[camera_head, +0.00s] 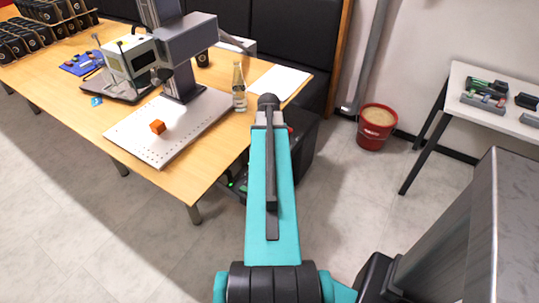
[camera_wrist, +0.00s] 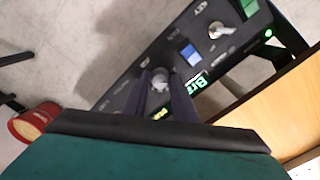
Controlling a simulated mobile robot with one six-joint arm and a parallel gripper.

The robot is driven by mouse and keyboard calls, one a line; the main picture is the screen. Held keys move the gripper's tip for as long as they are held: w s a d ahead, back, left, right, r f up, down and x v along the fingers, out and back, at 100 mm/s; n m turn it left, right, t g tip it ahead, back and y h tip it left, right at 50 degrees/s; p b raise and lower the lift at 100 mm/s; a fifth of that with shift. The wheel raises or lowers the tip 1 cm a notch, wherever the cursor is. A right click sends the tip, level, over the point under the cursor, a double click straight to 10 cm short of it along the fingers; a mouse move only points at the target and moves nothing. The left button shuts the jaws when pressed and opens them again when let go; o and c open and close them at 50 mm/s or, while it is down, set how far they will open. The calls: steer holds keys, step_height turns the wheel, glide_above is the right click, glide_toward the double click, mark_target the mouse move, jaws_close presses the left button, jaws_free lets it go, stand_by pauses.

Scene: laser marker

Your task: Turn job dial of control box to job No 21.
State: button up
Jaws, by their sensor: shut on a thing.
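The control box (camera_wrist: 125,92) fills the middle of the wrist view, a dark panel running diagonally. A round grey dial (camera_wrist: 158,78) on it sits between the two dark fingers of my gripper (camera_wrist: 161,84), which is shut on it. The dial's pointer and any job number cannot be read. A green lit display (camera_wrist: 197,84) is beside the right finger, partly covered by it.
On the panel are a blue switch (camera_wrist: 190,53), a metallic key-like knob (camera_wrist: 219,30) and a green light (camera_wrist: 268,33). The wooden table (camera_head: 190,183) edge is close to my arm. A glass bottle (camera_head: 239,88) stands near it. A red bucket (camera_head: 375,130) stands right.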

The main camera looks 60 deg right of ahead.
steer(key=shift+s, duration=0.1)
steer(key=o, duration=1)
steer(key=shift+o, duration=0.2)
steer(key=shift+r, duration=0.2)
step_height(320, 180, up, 13)
steer(key=shift+r+b, duration=0.2)
steer(key=shift+b, duration=0.15)
stand_by(0.5)
